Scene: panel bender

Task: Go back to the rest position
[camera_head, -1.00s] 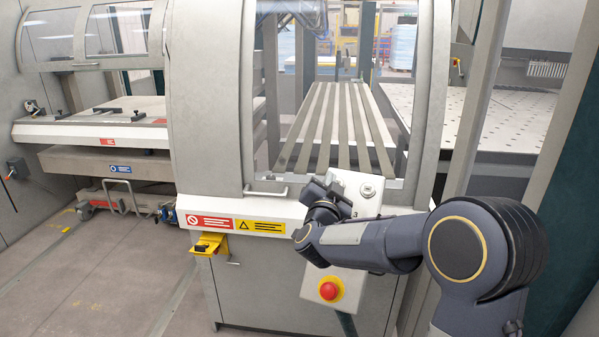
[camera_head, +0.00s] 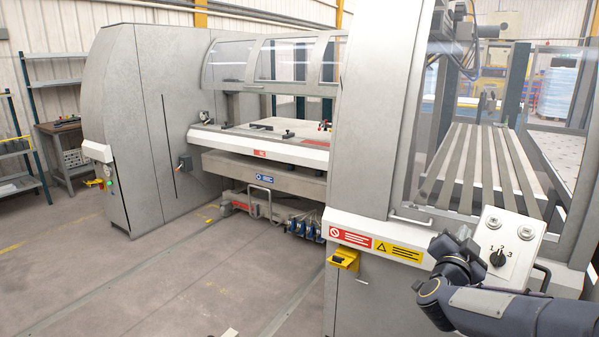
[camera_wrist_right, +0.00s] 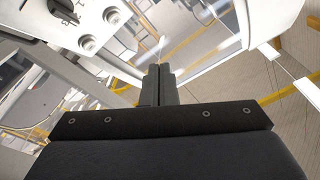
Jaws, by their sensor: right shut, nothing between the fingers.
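My right gripper (camera_head: 462,240) is at the lower right of the head view, in front of the machine and just left of the control panel (camera_head: 508,250). In the right wrist view its two fingers (camera_wrist_right: 160,72) are together and empty. The control panel has a black selector knob marked 1, 2, 3 and round fittings along its top. Part of the panel also shows at the upper left of the wrist view (camera_wrist_right: 75,22). My left gripper is in neither view.
The panel bender (camera_head: 375,120) fills the middle and right, with a slatted table (camera_head: 480,165) behind its window. A yellow pedal or bracket (camera_head: 343,259) juts from its front. A grey cabinet (camera_head: 150,130) and a shelf rack (camera_head: 20,150) stand at left.

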